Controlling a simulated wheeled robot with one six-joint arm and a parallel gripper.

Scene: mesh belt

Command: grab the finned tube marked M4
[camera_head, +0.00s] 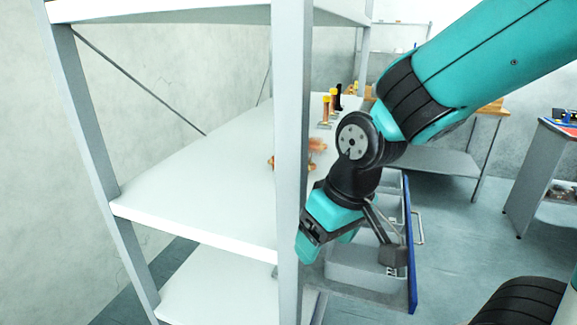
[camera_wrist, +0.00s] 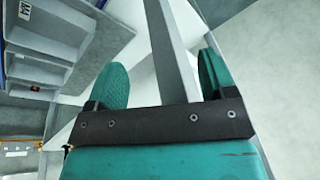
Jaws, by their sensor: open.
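My gripper (camera_head: 325,243) is in front of the shelf, beside its front post, with its teal fingers apart. In the wrist view my gripper (camera_wrist: 163,78) is open, and the grey post (camera_wrist: 168,45) runs between the fingers as seen. I cannot pick out a finned tube for certain.
The white shelf board (camera_head: 205,185) is bare at its left and front. Yellow-topped items (camera_head: 333,103) stand at its back. A grey compartment tray (camera_head: 365,268) with a blue edge is below my arm.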

